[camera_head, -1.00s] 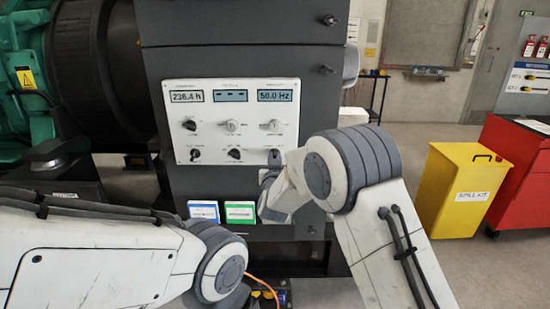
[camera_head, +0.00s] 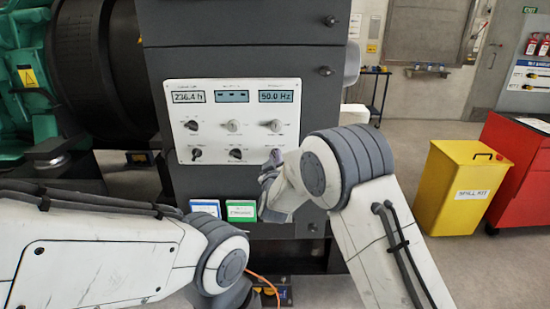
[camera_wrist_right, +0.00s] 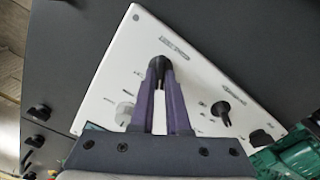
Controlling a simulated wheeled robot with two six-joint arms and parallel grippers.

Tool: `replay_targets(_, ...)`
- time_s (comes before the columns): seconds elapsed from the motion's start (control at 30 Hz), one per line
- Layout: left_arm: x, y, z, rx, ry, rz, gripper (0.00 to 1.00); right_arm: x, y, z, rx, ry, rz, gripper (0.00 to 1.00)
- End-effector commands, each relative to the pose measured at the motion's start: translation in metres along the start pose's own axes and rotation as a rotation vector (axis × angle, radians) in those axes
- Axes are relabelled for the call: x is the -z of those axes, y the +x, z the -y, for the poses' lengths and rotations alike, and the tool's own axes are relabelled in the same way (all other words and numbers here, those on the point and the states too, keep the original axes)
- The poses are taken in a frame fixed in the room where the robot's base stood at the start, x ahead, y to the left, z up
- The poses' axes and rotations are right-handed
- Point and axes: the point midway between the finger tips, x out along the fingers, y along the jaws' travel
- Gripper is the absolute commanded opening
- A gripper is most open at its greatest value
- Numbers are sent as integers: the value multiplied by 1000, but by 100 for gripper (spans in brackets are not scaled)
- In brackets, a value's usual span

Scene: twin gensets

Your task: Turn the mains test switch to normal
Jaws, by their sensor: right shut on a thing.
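A white control panel (camera_head: 210,92) on the dark cabinet carries three displays and two rows of rotary switches. My right gripper (camera_head: 270,165) is at the panel's lower right corner and hides the switch there in the head view. In the right wrist view, the purple fingers of my right gripper (camera_wrist_right: 159,72) are shut on a black switch knob (camera_wrist_right: 157,62). I take this to be the mains test switch; its label is too small to read, and its setting is unclear. My left arm crosses the lower left of the head view, with its gripper out of sight.
Other black knobs (camera_wrist_right: 222,112) and a pale knob (camera_wrist_right: 124,112) are close to the held one. Blue (camera_head: 205,208) and green (camera_head: 241,210) labels sit below the panel. A yellow spill kit bin (camera_head: 455,190) and a red cabinet (camera_head: 515,170) stand at right.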

Motion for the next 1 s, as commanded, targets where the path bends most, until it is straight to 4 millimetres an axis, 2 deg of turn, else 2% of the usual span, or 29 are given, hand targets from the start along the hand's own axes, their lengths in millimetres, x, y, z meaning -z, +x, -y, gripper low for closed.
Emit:
replay_targets(0.37,0,0,0,0,0,0,0,0,0,0,1,-7,0,0)
replay_targets(0.4,0,0,0,0,0,0,0,0,0,0,1,-7,0,25)
replay_targets(0.43,0,0,0,0,0,0,0,0,0,0,1,-7,0,37)
replay_targets(0.47,0,0,0,0,0,0,0,0,0,0,1,-6,0,44)
replay_targets(0.8,0,0,0,0,0,0,0,0,-2,0,1,-5,0,44)
replay_targets(1.0,0,6,0,0,0,0,0,0,-25,2,4,-5,-1,44)
